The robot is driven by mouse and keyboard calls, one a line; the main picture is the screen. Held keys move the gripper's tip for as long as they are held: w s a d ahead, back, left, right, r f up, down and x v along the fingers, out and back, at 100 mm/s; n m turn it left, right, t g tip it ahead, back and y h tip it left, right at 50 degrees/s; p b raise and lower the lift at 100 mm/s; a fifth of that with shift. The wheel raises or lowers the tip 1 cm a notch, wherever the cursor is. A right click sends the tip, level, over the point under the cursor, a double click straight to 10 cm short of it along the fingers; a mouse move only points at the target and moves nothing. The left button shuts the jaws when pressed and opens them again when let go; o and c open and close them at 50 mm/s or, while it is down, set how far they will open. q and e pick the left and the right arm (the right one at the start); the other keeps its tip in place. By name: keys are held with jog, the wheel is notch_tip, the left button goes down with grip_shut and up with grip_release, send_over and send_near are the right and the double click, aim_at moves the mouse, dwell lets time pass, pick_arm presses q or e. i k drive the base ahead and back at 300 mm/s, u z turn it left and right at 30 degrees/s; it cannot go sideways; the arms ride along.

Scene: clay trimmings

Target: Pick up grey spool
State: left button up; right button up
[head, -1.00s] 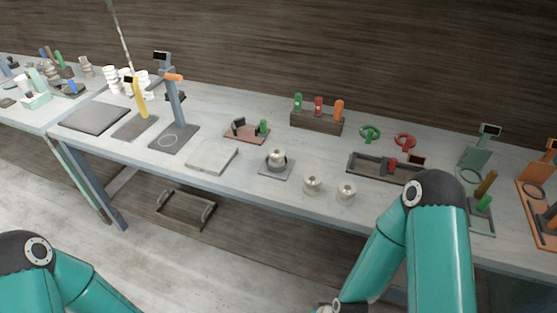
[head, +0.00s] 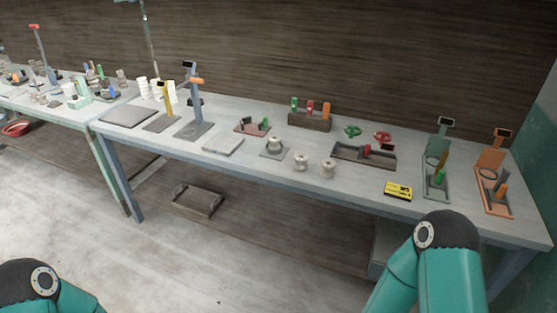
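Two small grey-beige spools stand upright near the front edge of the long table: one spool (head: 301,162) on the left and another spool (head: 328,169) just right of it. A third spool-like piece (head: 274,145) sits on a small grey square plate (head: 272,154) to their left. I cannot tell which of them is the grey spool. Both my arms show only at the bottom of the head view, with their teal links short of the table. Neither gripper is in the picture.
A dark tray (head: 345,154) lies right of the spools. A yellow box (head: 398,191) is at the front edge. A green stand (head: 436,178) and an orange stand (head: 493,190) are at the right end. A flat pale slab (head: 222,144) lies left. Floor before the table is clear.

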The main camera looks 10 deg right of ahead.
aim_at(274, 143)
jog(key=u, duration=0.4)
jog(key=i, duration=1.35)
jog(key=z, duration=0.2)
